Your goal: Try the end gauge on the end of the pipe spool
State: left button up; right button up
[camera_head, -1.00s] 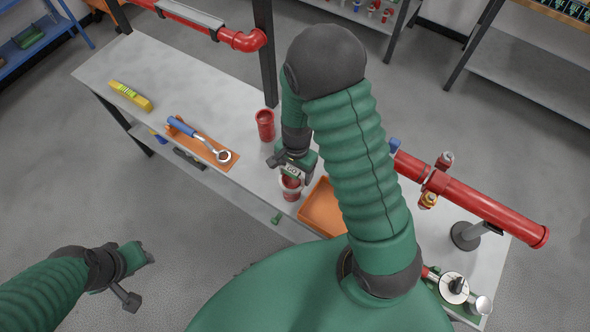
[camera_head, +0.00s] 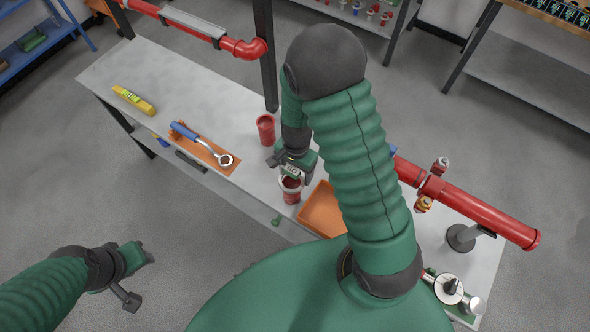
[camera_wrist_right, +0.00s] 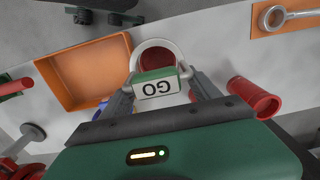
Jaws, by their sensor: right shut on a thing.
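My right gripper (camera_head: 293,165) is shut on the end gauge (camera_wrist_right: 160,85), a block marked GO with a pale open loop. The gauge also shows in the head view (camera_head: 290,171). A red pipe spool (camera_head: 291,196) stands upright on the bench under it. In the wrist view, the loop frames the spool's red end (camera_wrist_right: 174,58). I cannot tell whether the loop touches the spool or sits just above it. A second red spool (camera_head: 266,130) stands free behind; it also shows in the wrist view (camera_wrist_right: 254,98). My left gripper (camera_head: 138,275) hangs away from the bench, its jaws unclear.
An orange tray (camera_head: 322,212) lies right of the gauged spool. A blue-handled wrench (camera_head: 200,142) on an orange mat and a yellow level (camera_head: 133,100) lie to the left. A long red pipe (camera_head: 480,208) on a stand crosses the bench's right side.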

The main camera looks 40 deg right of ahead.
jog(key=shift+r+p, duration=1.7)
jog(key=shift+r, duration=0.3)
jog(key=shift+f, duration=0.1)
